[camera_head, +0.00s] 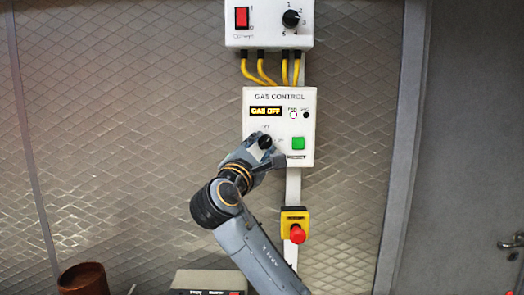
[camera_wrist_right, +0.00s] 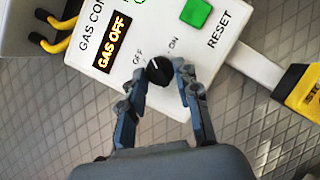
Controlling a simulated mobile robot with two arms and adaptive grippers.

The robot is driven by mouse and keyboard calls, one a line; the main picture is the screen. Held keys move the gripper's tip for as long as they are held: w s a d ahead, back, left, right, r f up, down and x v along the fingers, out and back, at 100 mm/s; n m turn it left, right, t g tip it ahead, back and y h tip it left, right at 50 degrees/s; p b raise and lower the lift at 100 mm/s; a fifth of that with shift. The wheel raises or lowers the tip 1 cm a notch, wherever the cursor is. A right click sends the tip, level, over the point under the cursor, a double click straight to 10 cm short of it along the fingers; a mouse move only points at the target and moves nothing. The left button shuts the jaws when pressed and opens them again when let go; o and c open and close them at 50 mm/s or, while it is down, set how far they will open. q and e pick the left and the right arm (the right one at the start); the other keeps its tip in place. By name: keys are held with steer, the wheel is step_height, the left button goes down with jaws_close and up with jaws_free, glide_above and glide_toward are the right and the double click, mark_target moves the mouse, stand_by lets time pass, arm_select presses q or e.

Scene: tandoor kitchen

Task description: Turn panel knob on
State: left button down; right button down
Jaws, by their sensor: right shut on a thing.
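The black panel knob (camera_head: 265,142) is on the lower left of the white gas control panel (camera_head: 280,101), and it also shows in the right wrist view (camera_wrist_right: 158,71). My right gripper (camera_head: 259,149) is at the knob with its fingers on either side, shut on it; its fingers also show in the right wrist view (camera_wrist_right: 159,75). The knob's white mark points up and slightly left in the wrist view, between the OFF and ON labels. The display (camera_head: 266,111) reads GAS OFF. My left gripper is not in view.
A green reset button (camera_head: 298,143) is just right of the knob. A red emergency stop (camera_head: 297,233) on a yellow box is below. Another white control box (camera_head: 268,38) with yellow cables is above. A brown pot (camera_head: 82,280) is at the lower left.

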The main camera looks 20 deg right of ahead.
steer(key=m, duration=0.1)
steer(key=m+g, duration=0.1)
steer(key=m, duration=0.1)
steer(key=shift+a+r+g, duration=0.1)
steer(key=shift+r+g, duration=0.1)
steer(key=shift+g, duration=0.1)
steer(key=m+g, duration=0.1)
steer(key=m, duration=0.1)
steer(key=shift+r+m+p, duration=0.1)
steer(key=shift+m+p, duration=0.3)
steer(key=m+y, duration=0.1)
steer(key=m, duration=0.1)
steer(key=m+g+p, duration=0.1)
steer(key=m, duration=0.1)
steer(key=shift+r+y, duration=0.2)
steer(key=shift+y, duration=0.2)
steer(key=shift+m, duration=0.4)
steer(key=c, duration=1)
jaws_free()
steer(key=shift+o, duration=0.2)
steer(key=v, duration=0.7)
steer(key=shift+s, duration=0.2)
